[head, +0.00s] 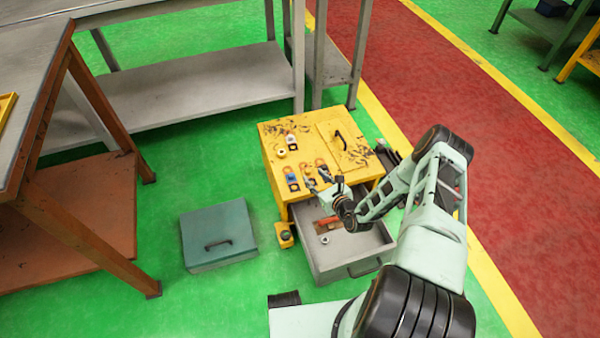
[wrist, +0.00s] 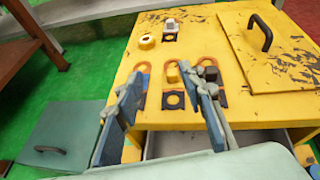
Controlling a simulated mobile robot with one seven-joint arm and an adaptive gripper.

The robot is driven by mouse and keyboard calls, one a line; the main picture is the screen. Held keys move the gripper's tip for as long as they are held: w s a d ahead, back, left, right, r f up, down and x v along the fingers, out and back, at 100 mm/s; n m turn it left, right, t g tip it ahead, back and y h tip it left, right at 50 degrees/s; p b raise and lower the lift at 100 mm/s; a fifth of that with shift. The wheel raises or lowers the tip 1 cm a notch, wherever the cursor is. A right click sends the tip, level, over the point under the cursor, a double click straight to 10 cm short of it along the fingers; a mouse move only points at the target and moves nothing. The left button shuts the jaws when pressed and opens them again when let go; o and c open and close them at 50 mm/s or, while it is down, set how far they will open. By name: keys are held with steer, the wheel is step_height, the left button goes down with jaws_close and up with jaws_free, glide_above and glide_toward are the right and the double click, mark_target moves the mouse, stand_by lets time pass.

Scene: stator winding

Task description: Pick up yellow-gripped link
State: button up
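Links with orange loops and dark, holed ends lie in a row on top of the yellow cabinet (head: 270,145). The middle link (wrist: 173,88) has a tan-yellow block as its grip and lies flat between my fingers in the wrist view. The right link (wrist: 210,75) has a black block and is partly behind my right finger. The left link (wrist: 143,67) is mostly hidden by my left finger; a blue grip (head: 290,176) shows at the row's left end in the head view. My gripper (wrist: 162,72) is open and empty, near the cabinet's front edge.
Behind the row are a white-and-yellow round part (wrist: 147,41) and a white-blocked piece (wrist: 170,25). A raised panel with a black handle (wrist: 267,35) lies at right. An open grey drawer (head: 350,262) juts out below. A teal box (head: 218,235) stands on the floor.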

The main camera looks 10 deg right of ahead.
mark_target(308, 171)
steer(key=w+f+m, duration=0.1)
steer(key=w+f+h+b, duration=0.1)
steer(key=f, duration=0.1)
steer(key=w+f+m+b, duration=0.1)
steer(key=f, duration=0.1)
steer(key=shift+w+a+f+m+t+h, duration=0.1)
steer(key=shift+w+f+m+t+h, duration=0.2)
steer(key=shift+h, duration=0.1)
steer(key=b+x, duration=0.1)
steer(key=x, duration=0.2)
steer(key=b+x, duration=0.1)
steer(key=x, duration=0.1)
steer(key=shift+w+a+r+b, duration=0.1)
steer(key=shift+w+a+b, duration=0.05)
steer(key=shift+w+b, duration=0.2)
steer(key=shift+w, duration=0.1)
steer(key=shift+c, duration=0.6)
jaws_close()
steer(key=shift+r, duration=0.1)
